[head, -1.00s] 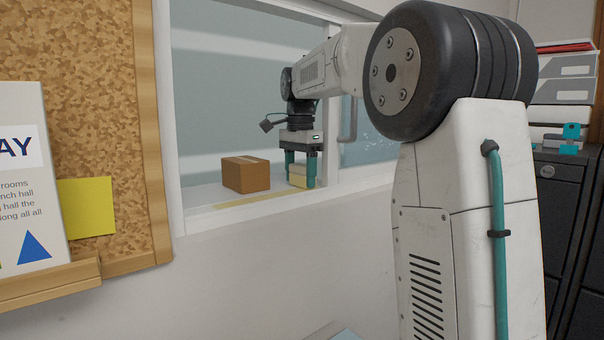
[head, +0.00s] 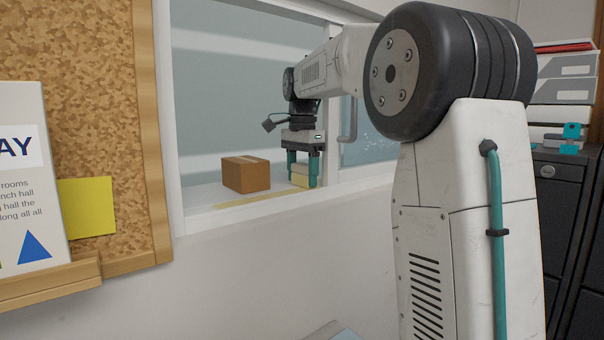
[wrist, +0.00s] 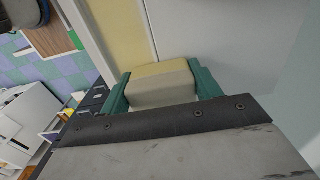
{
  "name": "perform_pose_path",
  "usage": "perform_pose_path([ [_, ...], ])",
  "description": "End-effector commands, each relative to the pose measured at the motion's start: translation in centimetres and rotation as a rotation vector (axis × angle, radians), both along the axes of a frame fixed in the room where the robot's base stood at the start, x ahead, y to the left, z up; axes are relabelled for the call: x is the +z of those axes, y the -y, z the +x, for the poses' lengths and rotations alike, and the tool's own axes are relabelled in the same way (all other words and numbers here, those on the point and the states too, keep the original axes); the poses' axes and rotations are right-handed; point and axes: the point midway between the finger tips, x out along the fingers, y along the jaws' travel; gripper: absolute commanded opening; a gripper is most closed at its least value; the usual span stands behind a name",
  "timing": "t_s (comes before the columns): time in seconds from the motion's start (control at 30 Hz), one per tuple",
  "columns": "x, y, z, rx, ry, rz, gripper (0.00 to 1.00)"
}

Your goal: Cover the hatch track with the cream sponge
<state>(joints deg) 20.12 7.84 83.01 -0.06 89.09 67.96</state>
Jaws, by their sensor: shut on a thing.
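The cream sponge (head: 299,175) is a small block held between the teal fingers of my gripper (head: 303,179), low over the hatch sill near its right end. The wrist view shows the sponge (wrist: 162,90) pinched between both fingers (wrist: 163,88). The hatch track is a pale yellow strip (head: 250,198) along the front of the sill. It also shows in the wrist view (wrist: 115,28), running up to the sponge at upper left. I cannot tell whether the sponge touches the track or sill.
A brown cardboard box (head: 246,175) stands on the sill just left of my gripper. The hatch frame post (head: 331,140) and a handle (head: 349,122) are close on the right. A corkboard (head: 75,120) hangs at left. The sill left of the box looks clear.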

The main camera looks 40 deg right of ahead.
Motion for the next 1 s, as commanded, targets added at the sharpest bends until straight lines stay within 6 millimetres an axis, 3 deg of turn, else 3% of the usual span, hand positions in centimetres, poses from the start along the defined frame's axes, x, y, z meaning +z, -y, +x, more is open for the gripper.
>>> perform_pose_path([
  [0.2, -0.1, -1.6, -0.1, 0.002, -0.002, 0.001, 0.45],
  [0.43, -0.1, -1.4, 0.0, 0.000, -0.002, 0.001, 0.45],
  [0.63, 0.1, 0.2, 0.0, -0.001, 0.000, 0.001, 0.45],
  [1.0, 0.0, 0.1, 0.0, 0.001, -0.001, 0.001, 0.45],
])
